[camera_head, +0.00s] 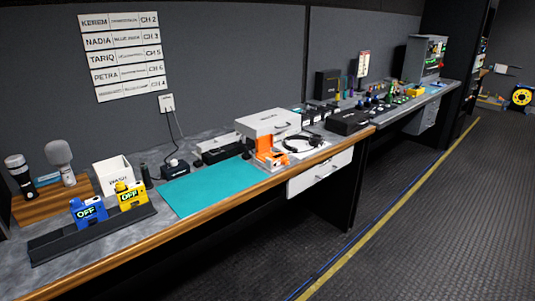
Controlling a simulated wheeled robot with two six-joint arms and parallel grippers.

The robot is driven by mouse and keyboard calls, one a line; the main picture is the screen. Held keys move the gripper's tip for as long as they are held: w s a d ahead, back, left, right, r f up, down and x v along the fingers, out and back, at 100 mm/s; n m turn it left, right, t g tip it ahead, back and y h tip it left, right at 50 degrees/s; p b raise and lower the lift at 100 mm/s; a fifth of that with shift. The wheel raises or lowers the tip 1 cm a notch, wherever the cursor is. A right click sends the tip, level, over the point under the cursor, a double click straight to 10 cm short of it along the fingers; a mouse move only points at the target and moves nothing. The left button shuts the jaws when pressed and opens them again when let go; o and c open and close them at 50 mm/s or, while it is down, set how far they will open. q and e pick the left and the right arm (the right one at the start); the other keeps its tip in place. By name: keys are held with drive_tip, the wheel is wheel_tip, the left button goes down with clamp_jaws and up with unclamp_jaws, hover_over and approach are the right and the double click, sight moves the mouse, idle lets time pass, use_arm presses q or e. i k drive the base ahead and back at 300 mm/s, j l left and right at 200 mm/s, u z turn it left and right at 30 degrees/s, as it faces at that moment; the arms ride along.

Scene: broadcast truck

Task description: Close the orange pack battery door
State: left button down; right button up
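A small orange pack (266,145) stands on the counter, at the right end of the teal mat and in front of a pale grey case. An orange flat part spreads out low at its right foot. At this size I cannot make out for certain which part is the battery door or how far it stands open. Neither of my grippers is in view.
The teal mat (207,185) is bare. A blue pack (88,211) and a yellow pack (131,196) sit in a dark rack (92,235) at left. A headset (304,143) lies right of the orange pack. A white drawer (320,174) is under the counter. The floor in front is clear.

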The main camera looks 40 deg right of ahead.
sight(262, 142)
drive_tip(key=u, duration=0.3)
drive_tip(key=l+u, duration=0.65)
drive_tip(key=u, duration=0.2)
drive_tip(key=k+l+u, duration=0.15)
drive_tip(key=l+u, duration=0.25)
drive_tip(key=k+l+u, duration=0.2)
drive_tip(key=l+u, duration=0.25)
drive_tip(key=k+l+u, duration=0.25)
drive_tip(key=u, duration=0.2)
drive_tip(key=k+l+u, duration=0.3)
drive_tip(key=u, duration=0.15)
drive_tip(key=k+l+u, duration=0.1)
drive_tip(key=k+u, duration=0.5)
drive_tip(key=k, duration=1.45)
